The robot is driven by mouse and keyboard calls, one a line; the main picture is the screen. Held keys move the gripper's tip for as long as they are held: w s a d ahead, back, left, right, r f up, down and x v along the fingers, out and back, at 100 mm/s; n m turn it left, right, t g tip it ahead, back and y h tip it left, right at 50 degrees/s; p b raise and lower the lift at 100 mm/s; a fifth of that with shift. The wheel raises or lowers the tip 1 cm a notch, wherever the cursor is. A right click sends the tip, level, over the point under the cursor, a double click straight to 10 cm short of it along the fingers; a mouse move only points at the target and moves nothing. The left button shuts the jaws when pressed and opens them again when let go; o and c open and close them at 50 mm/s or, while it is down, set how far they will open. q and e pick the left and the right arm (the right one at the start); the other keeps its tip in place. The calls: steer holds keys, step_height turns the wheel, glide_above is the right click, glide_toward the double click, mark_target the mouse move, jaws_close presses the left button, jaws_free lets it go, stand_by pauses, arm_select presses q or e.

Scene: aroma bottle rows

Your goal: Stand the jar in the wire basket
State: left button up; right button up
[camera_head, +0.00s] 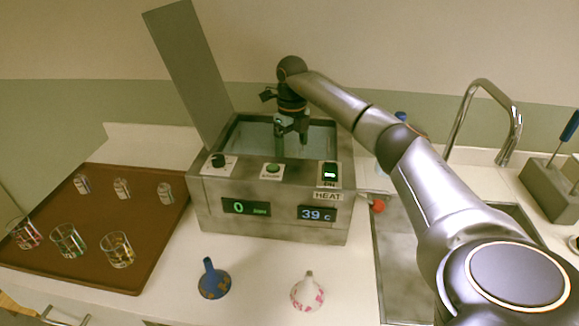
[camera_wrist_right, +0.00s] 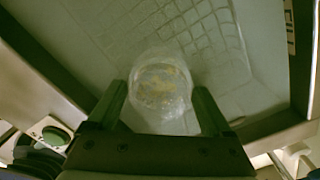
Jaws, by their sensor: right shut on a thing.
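My right gripper (camera_head: 291,140) reaches down into the open metal water bath (camera_head: 205,205) from above. In the right wrist view it is shut on a clear glass jar (camera_wrist_right: 160,80), with one dark finger on each side. The jar has a faint yellowish patch. Below and around the jar, in the same view, a pale wire grid (camera_wrist_right: 215,45) shows, which looks like the wire basket. I cannot tell whether the jar touches the basket. In the head view the jar is hard to make out and the basket is mostly hidden by the gripper and bath wall. My left gripper is not in view.
The bath's lid (camera_head: 190,75) stands open at its left. A brown tray (camera_head: 95,210) with several small glasses lies at left. A blue funnel-shaped thing (camera_head: 213,282) and a pink-patterned one (camera_head: 308,292) stand in front. A sink with a tap (camera_head: 466,105) is right.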

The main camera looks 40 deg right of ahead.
steer(key=shift+f, duration=2.05)
steer(key=o, duration=1.2)
steer(key=shift+f, duration=0.2)
steer(key=shift+r, duration=0.15)
step_height(320, 180, up, 12)
